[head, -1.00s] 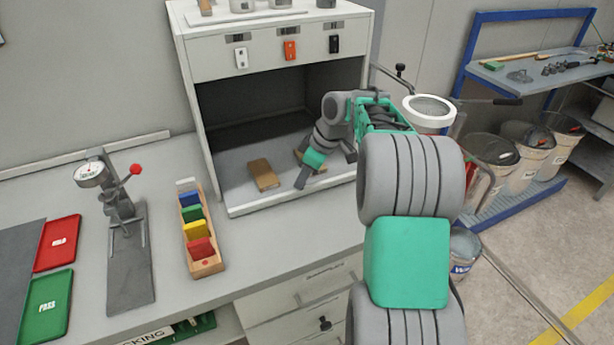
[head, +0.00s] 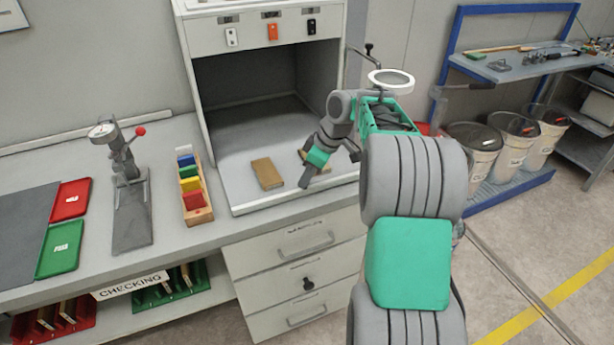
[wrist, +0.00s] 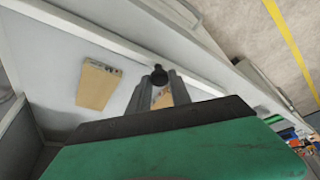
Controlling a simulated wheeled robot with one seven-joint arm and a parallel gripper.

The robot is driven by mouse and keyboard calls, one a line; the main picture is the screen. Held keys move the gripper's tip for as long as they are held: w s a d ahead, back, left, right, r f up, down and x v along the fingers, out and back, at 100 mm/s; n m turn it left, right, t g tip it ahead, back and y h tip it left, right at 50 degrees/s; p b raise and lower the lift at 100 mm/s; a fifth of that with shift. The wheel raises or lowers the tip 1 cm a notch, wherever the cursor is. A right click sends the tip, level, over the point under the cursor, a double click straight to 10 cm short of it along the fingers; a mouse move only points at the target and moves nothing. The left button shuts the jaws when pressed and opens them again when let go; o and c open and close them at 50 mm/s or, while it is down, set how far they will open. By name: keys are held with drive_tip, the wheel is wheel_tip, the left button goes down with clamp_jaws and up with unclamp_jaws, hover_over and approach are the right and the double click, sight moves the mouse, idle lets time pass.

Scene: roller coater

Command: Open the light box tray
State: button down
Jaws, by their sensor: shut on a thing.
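The light box (head: 262,32) stands on the bench, its front open. Its pale grey tray (head: 232,172) reaches out of the opening towards me, with a white front lip. In the wrist view the tray (wrist: 60,70) fills the left side. My gripper (head: 304,181) is at the tray's front edge, right of its middle. In the wrist view my gripper (wrist: 161,82) is shut on a small dark knob (wrist: 158,73). A brown block (head: 267,173) lies on the tray, and also shows in the wrist view (wrist: 97,84). A second block is partly hidden behind my gripper.
Left on the bench are a colour card holder (head: 194,188), a dial gauge stand (head: 130,190), and red (head: 70,200) and green (head: 60,248) trays. Drawers (head: 300,240) are below. Buckets (head: 474,155) stand at the right, with open floor before them.

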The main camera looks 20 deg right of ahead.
drive_tip(key=shift+a, duration=0.1)
drive_tip(key=c, duration=1.2)
unclamp_jaws()
drive_tip(key=shift+r, duration=0.15)
drive_tip(key=p+v, duration=0.1)
drive_tip(key=v, duration=0.6)
drive_tip(key=shift+s+r, duration=0.1)
drive_tip(key=shift+r, duration=0.15)
